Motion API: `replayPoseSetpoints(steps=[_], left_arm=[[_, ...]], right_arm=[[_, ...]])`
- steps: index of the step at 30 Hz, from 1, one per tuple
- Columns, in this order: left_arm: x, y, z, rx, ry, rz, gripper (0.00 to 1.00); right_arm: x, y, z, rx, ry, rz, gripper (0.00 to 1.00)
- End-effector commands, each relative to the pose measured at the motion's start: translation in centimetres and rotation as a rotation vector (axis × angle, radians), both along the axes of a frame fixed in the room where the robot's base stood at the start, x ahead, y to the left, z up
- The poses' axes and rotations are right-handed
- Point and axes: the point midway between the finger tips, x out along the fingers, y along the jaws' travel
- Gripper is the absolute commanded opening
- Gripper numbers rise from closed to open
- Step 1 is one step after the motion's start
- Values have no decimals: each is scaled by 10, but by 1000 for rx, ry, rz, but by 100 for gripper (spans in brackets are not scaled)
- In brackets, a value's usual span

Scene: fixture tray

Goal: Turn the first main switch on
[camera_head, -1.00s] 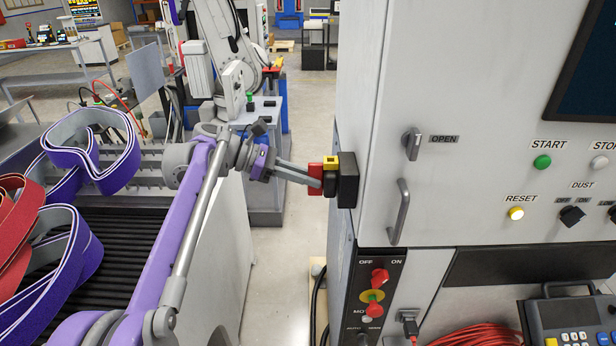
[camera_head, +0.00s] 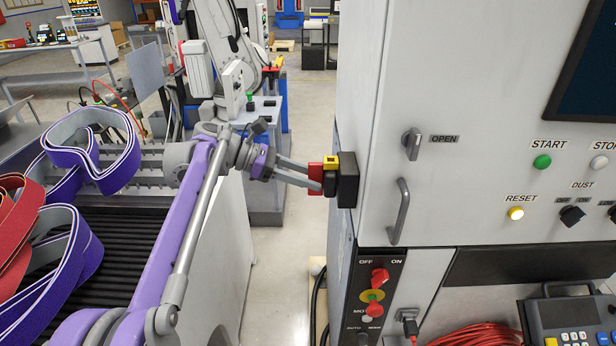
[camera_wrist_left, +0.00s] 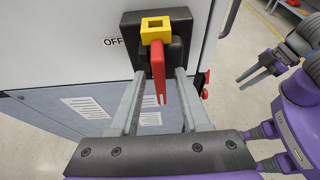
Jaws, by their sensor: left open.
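The main switch is a black box (camera_head: 348,180) on the cabinet's left side, with a yellow block (camera_wrist_left: 155,30) and a red handle (camera_wrist_left: 158,75). In the left wrist view the handle hangs straight down, and an "OFF" label is left of the box. My left gripper (camera_wrist_left: 160,82) is open, one finger on each side of the handle, with gaps showing. In the head view its fingers (camera_head: 307,178) reach the red part from the left. A purple gripper with dark fingers (camera_wrist_left: 254,76), apparently my right one, shows at the wrist view's right; its opening is unclear.
The cabinet front has a door handle (camera_head: 399,212), a START button (camera_head: 542,162) and a red rotary switch (camera_head: 379,276) under "OFF ON". A conveyor (camera_head: 50,270) with purple and red belts stands at left. Floor shows between conveyor and cabinet.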

Motion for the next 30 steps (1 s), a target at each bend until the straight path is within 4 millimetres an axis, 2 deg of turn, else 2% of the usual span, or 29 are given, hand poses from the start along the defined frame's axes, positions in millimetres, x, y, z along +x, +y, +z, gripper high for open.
replayPoseSetpoints(steps=[5, 18, 24, 30], left_arm=[[1, 10, 3, 1, 0, 3, 46], [1, 85, 35, 1, -1, 3, 46], [1, 99, 41, 0, 0, 1, 46], [1, 100, 41, 0, 0, 0, 46]], right_arm=[[0, 0, 0, 0, 0, 0, 30], [1, 0, 3, 0, -2, 0, 30], [2, 0, 4, 0, -4, 0, 30], [2, 0, 4, 0, -3, 0, 30]])
